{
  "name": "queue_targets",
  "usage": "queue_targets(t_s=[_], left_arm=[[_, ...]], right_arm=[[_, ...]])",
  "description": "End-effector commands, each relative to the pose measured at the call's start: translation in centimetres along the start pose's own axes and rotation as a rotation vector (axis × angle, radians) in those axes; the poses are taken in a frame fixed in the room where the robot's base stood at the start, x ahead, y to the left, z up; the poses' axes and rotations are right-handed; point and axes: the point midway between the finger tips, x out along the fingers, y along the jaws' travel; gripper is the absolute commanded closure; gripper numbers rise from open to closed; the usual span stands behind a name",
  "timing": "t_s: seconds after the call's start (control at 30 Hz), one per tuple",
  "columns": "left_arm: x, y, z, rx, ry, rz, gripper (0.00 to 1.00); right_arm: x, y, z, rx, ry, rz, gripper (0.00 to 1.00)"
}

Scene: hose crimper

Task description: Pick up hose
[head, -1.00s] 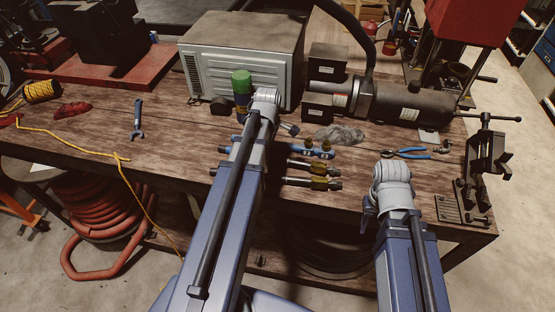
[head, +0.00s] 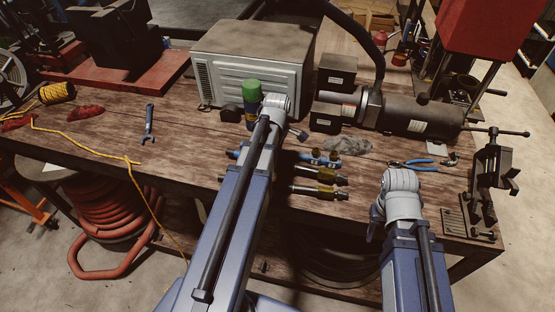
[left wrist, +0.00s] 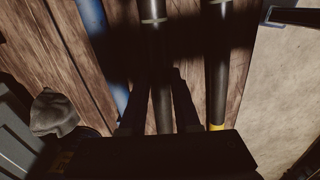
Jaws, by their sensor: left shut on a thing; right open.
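Three hoses lie side by side on the wooden bench: a blue hose (head: 318,161) farthest, a middle dark hose with brass-coloured fittings (head: 325,174), and a near dark hose with a similar fitting (head: 325,192). In the left wrist view, my left gripper (left wrist: 160,92) is shut on the middle hose (left wrist: 158,45), one dark finger on each side. The blue hose (left wrist: 92,15) and the near hose (left wrist: 217,60) lie to either side, outside the fingers. In the head view my left arm covers the grip. My right gripper (head: 374,230) is open near the front edge, its fingers mostly hidden by its wrist.
A grey metal box (head: 248,65) and a green-capped can (head: 251,100) stand behind the hoses. A grey rag (head: 348,145), blue-handled pliers (head: 412,164) and a vise (head: 490,175) are to the right. A blue wrench (head: 149,122) and yellow cord (head: 90,148) lie left.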

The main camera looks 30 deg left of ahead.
Motion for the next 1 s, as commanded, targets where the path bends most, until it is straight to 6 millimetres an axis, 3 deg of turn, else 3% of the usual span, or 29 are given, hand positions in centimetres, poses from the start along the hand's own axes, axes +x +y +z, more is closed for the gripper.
queue_targets(t_s=[0.03,0.3,0.53,0.77,1.0], left_arm=[[-1.2,0.0,0.0,0.0,-0.001,0.0,1.0],[-5.3,0.0,0.0,0.0,-0.001,0.0,1.0],[-8.1,0.0,0.0,0.0,-0.001,0.0,1.0],[-8.4,0.0,0.0,0.0,-0.001,0.0,1.0],[-5.7,0.0,0.0,0.0,-0.001,0.0,1.0]], right_arm=[[-1.2,0.1,0.1,0.0,0.0,0.0,0.5],[-5.3,0.5,0.3,-0.001,0.0,0.0,0.5],[-8.1,0.8,0.5,0.004,0.0,-0.001,0.5],[-8.4,0.8,0.5,0.007,0.0,-0.002,0.5],[-5.7,0.5,0.3,0.005,0.0,-0.001,0.5]])
